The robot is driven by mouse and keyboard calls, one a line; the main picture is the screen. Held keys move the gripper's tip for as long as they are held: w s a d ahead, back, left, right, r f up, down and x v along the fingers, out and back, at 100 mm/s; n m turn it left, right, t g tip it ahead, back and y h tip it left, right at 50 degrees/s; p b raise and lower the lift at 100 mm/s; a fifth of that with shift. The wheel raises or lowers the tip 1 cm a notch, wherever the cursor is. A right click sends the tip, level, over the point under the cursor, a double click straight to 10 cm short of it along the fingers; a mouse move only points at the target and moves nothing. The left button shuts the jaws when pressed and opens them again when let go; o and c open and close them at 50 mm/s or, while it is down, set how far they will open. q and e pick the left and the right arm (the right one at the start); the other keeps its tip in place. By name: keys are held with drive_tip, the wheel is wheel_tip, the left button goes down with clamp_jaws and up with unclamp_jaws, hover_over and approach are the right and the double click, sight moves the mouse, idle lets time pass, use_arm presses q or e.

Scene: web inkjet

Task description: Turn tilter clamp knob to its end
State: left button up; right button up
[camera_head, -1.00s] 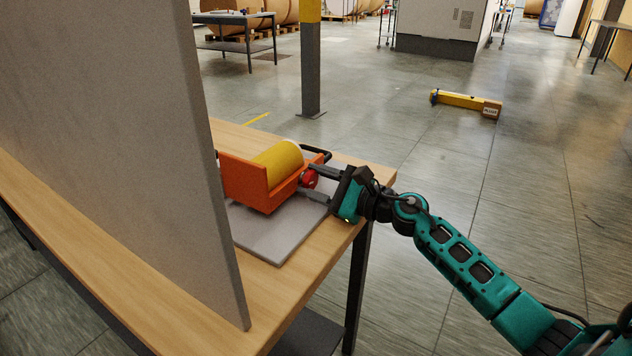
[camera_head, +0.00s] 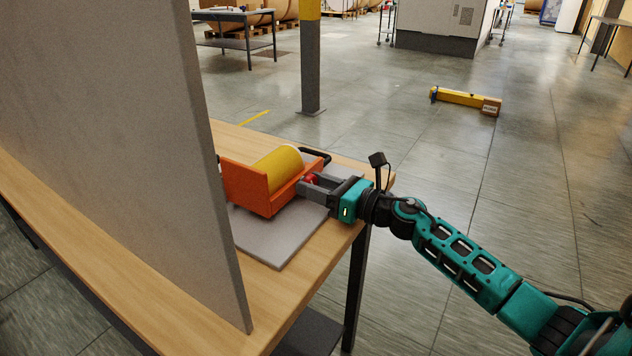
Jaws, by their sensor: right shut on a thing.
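The tilter is an orange cradle (camera_head: 246,188) holding a yellow roll (camera_head: 279,168), on a grey base plate (camera_head: 270,240) on the wooden table. Its red clamp knob (camera_head: 312,178) sits at the cradle's right end, partly hidden by my fingers. My right gripper (camera_head: 308,186) comes in from the right and is shut on the knob, with a finger on either side. A black handle (camera_head: 316,155) shows behind the knob. My left gripper is not in view.
A tall grey panel (camera_head: 130,130) stands on the wooden table (camera_head: 190,302) and hides part of it at the left. A dark post (camera_head: 311,70) stands behind the table. A yellow beam (camera_head: 460,98) lies on the floor, which is otherwise open to the right.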

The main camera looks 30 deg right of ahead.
drive_tip(key=shift+m+p, duration=0.3)
drive_tip(key=shift+m, duration=0.6)
drive_tip(key=shift+m+p, duration=0.4)
drive_tip(key=shift+m, duration=0.7)
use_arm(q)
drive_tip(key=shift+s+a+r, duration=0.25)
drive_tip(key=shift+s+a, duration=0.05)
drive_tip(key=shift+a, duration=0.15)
use_arm(e)
drive_tip(key=shift+m, duration=0.6)
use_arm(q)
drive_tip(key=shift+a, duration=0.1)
use_arm(e)
drive_tip(key=o, duration=0.8)
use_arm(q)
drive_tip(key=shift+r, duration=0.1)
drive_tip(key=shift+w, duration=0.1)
